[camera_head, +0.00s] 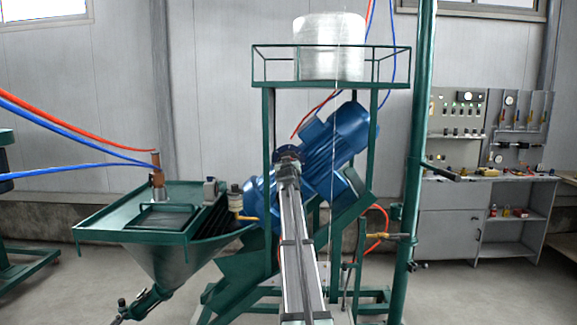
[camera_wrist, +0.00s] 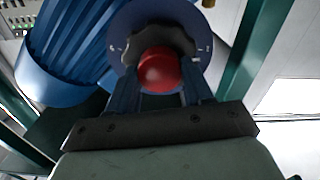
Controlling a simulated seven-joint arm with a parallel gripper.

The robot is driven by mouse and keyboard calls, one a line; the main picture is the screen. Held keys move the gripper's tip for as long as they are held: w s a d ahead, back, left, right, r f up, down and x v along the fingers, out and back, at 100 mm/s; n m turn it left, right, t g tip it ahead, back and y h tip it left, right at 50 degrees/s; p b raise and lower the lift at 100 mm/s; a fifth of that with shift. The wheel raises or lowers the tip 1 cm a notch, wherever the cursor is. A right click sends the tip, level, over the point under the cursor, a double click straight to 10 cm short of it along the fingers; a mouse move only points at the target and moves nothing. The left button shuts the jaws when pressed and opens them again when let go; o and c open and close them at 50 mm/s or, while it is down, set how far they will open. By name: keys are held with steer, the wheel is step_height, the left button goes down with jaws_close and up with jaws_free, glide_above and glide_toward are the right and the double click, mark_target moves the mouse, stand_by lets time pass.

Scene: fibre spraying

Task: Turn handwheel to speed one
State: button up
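The handwheel (camera_wrist: 128,49) is a dark, lobed wheel with a round red centre (camera_wrist: 160,70), in front of a blue-grey dial disc (camera_wrist: 150,14) with small pale marks at its left and right. My gripper (camera_wrist: 161,78) is right at the handwheel, with one finger on each side of the red centre and space between the fingers. I cannot tell whether the fingers press on it. In the head view my gripper (camera_head: 288,157) reaches a dark round part in front of the blue motor (camera_head: 347,131). The details of the handwheel there are hidden or too small.
A green frame (camera_head: 268,120) with a white fibre spool (camera_head: 329,45) on top surrounds the motor. A green hopper (camera_head: 165,255) stands to the left, with hoses above it. A green post (camera_head: 412,170) and a grey cabinet with a control panel (camera_head: 458,110) are on the right.

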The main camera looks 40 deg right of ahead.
steer(key=o, duration=0.4)
steer(key=shift+a, duration=0.1)
steer(key=v, duration=1.3)
steer(key=shift+s+a, duration=0.2)
steer(key=shift+s, duration=0.05)
